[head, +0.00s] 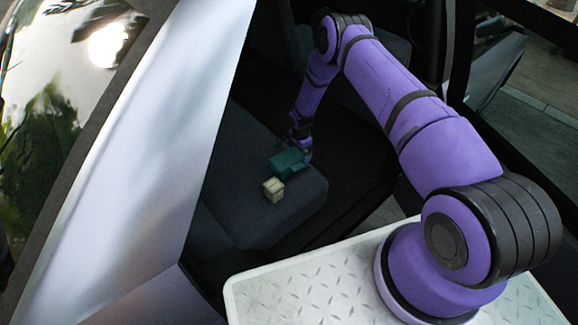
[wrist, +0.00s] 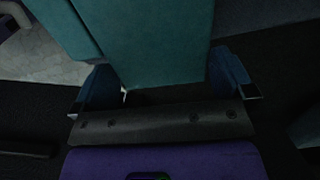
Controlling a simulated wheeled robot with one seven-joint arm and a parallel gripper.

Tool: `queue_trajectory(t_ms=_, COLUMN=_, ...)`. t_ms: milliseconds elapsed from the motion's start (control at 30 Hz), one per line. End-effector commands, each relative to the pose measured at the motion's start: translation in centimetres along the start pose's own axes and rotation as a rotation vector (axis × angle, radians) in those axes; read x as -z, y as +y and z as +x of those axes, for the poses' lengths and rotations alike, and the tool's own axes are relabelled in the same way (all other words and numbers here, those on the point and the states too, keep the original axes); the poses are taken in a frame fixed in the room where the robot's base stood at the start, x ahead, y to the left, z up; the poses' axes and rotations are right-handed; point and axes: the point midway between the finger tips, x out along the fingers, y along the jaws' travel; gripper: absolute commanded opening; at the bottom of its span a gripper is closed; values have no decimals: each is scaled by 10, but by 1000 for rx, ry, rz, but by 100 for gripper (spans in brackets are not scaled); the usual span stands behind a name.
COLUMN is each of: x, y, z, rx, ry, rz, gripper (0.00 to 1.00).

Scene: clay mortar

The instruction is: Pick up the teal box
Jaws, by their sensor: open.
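The teal box (head: 286,162) lies on the dark grey seat, near its right edge, in the head view. My gripper (head: 304,150) is at its far right side, pointing down; its fingers are small and dark there. My gripper (wrist: 163,82) is open, with one blue finger on each side of the box's near end. Gaps show beside the lower part of the box; whether either finger touches it is unclear.
A large pale vehicle panel (head: 165,150) rises on the left. The dark seat back (head: 290,45) is behind. Free seat surface lies to the left.

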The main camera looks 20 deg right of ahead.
Motion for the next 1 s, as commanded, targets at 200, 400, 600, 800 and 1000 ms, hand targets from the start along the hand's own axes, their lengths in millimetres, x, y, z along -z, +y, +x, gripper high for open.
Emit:
queue_trajectory(t_ms=200, x=-2, y=0, z=30, rx=-1, ry=0, rz=2, gripper=100)
queue_trajectory(t_ms=400, x=-2, y=-1, z=40, rx=0, ry=1, rz=2, gripper=100)
queue_trajectory(t_ms=600, x=-2, y=-1, z=40, rx=0, ry=1, rz=2, gripper=95)
queue_trajectory(t_ms=800, x=-2, y=-1, z=39, rx=1, ry=1, rz=2, gripper=60)
queue_trajectory(t_ms=1000, x=-2, y=-1, z=38, rx=1, ry=1, rz=2, gripper=60)
